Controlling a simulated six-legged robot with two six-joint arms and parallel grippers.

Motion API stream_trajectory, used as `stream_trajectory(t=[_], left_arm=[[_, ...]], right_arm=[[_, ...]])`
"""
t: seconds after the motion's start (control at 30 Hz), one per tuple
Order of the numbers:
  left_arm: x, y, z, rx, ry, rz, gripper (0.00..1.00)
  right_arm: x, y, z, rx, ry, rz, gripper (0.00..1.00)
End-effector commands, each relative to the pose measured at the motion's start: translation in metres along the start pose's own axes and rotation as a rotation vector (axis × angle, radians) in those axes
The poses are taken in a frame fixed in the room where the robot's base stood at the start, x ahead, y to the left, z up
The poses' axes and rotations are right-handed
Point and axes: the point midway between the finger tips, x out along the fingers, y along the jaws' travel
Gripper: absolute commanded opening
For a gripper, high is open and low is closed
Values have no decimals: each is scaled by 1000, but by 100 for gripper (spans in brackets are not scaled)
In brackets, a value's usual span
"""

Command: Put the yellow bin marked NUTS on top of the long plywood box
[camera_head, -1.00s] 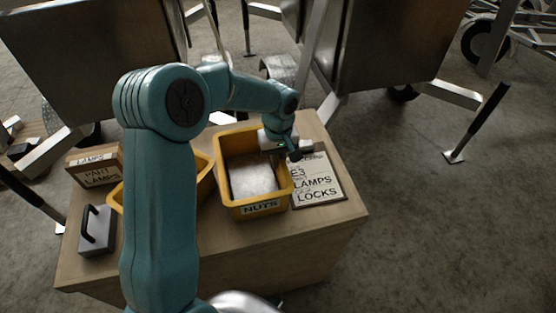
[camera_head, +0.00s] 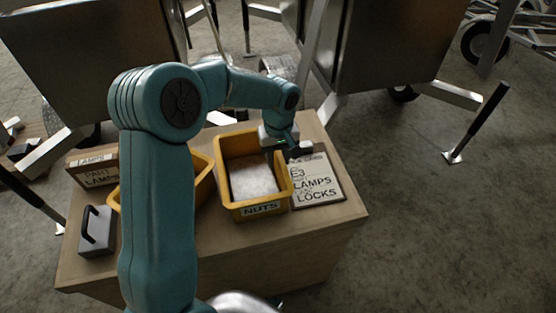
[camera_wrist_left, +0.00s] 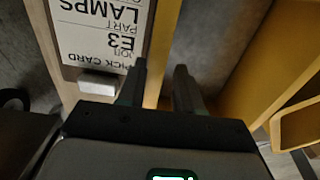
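The yellow bin marked NUTS (camera_head: 259,210) stands upright on the wooden worktop (camera_head: 215,240) in the head view, with whitish contents inside. My left gripper (camera_head: 282,150) is at the bin's right wall, near its far corner. In the left wrist view, the fingers (camera_wrist_left: 160,88) are open, with the bin's yellow wall (camera_wrist_left: 166,35) running between them; I cannot tell whether either finger touches it. A brown box with paper labels (camera_head: 92,168) stands at the left; I cannot tell whether it is the long plywood box. My right gripper is not in view.
A clipboard with a pick card (camera_head: 318,180) lies right beside the bin. A second yellow bin (camera_head: 203,180) stands to its left, partly behind my arm. A grey block with a black handle (camera_head: 97,230) is at the front left. Metal trailers (camera_head: 385,45) stand behind.

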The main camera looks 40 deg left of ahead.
Motion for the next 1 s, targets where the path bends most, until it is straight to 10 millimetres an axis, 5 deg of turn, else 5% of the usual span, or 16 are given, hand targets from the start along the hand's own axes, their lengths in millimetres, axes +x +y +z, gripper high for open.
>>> stream_trajectory(t=[0.4, 1.0], left_arm=[[-90, 1, 0, -1, 2, 3, 34], [-101, 0, 0, -1, 0, 1, 34]], right_arm=[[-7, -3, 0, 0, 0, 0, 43], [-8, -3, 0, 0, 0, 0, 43]])
